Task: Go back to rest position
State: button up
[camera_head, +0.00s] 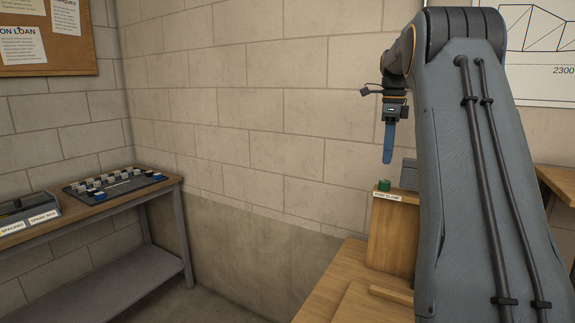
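My gripper (388,158) hangs pointing down from the end of my raised arm, right of the picture's middle. A long blue piece shows at its lower end, seen nearly edge-on. I cannot tell from this view whether the fingers are apart or together, or whether they hold anything. Below the gripper a small green round part (384,185) sits on top of a wooden block (392,235) with a white label. The gripper is apart from the green part, with a small gap in the picture. My large grey arm link covers much of the right side.
The wooden block stands on a wooden worktop (335,285). At left a metal-legged bench (165,187) carries a dark tray (152,183) of several small blocks and a labelled grey box (42,215). A brick wall (270,110) stands behind; a wooden surface (555,183) is at far right.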

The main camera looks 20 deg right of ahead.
jog(key=s+a+f+n, duration=0.2)
jog(key=a+f+n, duration=0.45)
jog(key=a, duration=0.45)
jog(key=s+a+f+n, duration=0.2)
jog(key=a+f+n, duration=0.45)
jog(key=a, duration=0.45)
jog(key=s+a+f+n, duration=0.6)
jog(key=s+a+n, duration=0.1)
jog(key=s, duration=0.3)
jog(key=s+a+f+n+t+b, duration=0.1)
jog(key=s+a+f+n, duration=0.5)
jog(key=s+a, duration=0.2)
jog(key=s, duration=0.2)
jog(key=shift+s+a+f+n, duration=0.3)
jog(key=shift+n, duration=0.1)
